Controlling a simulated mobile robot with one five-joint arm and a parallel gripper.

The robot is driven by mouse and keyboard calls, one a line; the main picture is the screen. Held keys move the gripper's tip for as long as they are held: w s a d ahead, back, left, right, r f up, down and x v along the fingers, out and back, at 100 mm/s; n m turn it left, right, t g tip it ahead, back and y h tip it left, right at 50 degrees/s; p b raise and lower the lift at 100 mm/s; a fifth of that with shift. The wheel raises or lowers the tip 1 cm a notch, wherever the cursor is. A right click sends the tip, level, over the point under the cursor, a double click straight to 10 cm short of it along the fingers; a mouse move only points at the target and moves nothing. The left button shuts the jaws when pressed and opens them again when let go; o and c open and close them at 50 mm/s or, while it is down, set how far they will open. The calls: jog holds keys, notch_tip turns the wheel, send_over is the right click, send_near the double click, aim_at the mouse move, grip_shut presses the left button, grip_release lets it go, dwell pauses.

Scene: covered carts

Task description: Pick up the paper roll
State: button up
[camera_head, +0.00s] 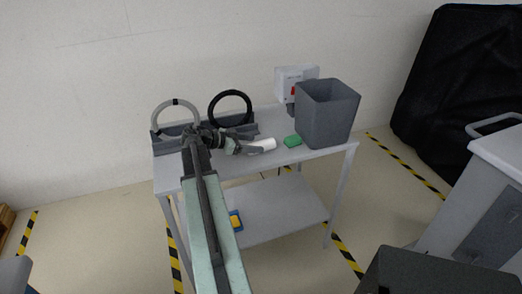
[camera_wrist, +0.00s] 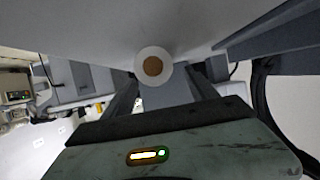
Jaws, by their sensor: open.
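The white paper roll (camera_head: 268,143) lies on its side on the cart's top shelf (camera_head: 300,152), near the front edge. In the wrist view the end of the paper roll (camera_wrist: 141,63) faces me, a white ring around a brown core. My gripper (camera_head: 253,149) is low over the shelf at the left end of the roll. In the wrist view my gripper (camera_wrist: 163,80) is open, its two fingers spread either side below the roll's end. I cannot tell whether they touch the roll.
A green block (camera_head: 292,141) lies just right of the roll, and a grey bin (camera_head: 328,115) stands beyond it. A black ring (camera_head: 249,101) and a grey ring (camera_head: 156,113) stand upright in a grey holder at the back left. A blue-yellow item (camera_head: 236,220) lies on the lower shelf.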

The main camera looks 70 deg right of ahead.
aim_at(263, 144)
jog(key=b+x, duration=0.2)
jog(key=x, duration=0.3)
jog(key=shift+s+d+f, duration=0.1)
jog(key=shift+s, duration=0.1)
grip_shut()
